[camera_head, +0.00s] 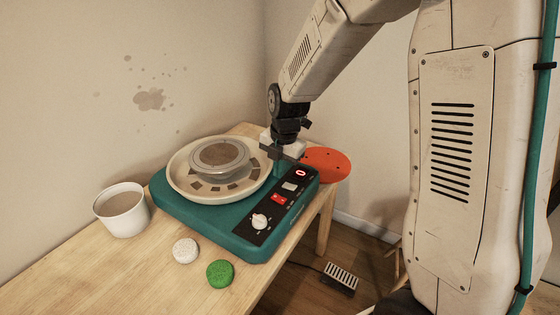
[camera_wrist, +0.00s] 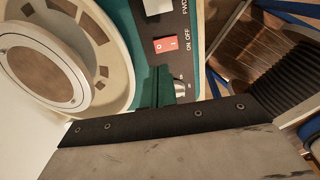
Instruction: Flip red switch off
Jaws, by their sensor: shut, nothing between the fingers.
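A teal pottery wheel (camera_head: 215,218) stands on the wooden table. Its black control panel carries a red rocker switch (camera_head: 278,198) between a white switch (camera_head: 290,186) and a round knob (camera_head: 260,220). In the wrist view the red switch (camera_wrist: 165,44) shows clearly beside the words ON OFF; which side is pressed in is hard to tell. My gripper (camera_head: 279,170) is shut and empty, pointing down near the panel's far end, beyond the red switch. In the wrist view the teal fingers (camera_wrist: 160,80) appear close to the switch, apart from it in the picture.
The wheel's pale basin (camera_head: 182,184) lies left of my gripper. A red display (camera_head: 301,173) glows on the panel. A tub of clay (camera_head: 122,211), a white sponge (camera_head: 185,251) and a green sponge (camera_head: 220,273) are on the table. An orange disc (camera_head: 328,165) is behind; a pedal (camera_head: 338,277) lies below.

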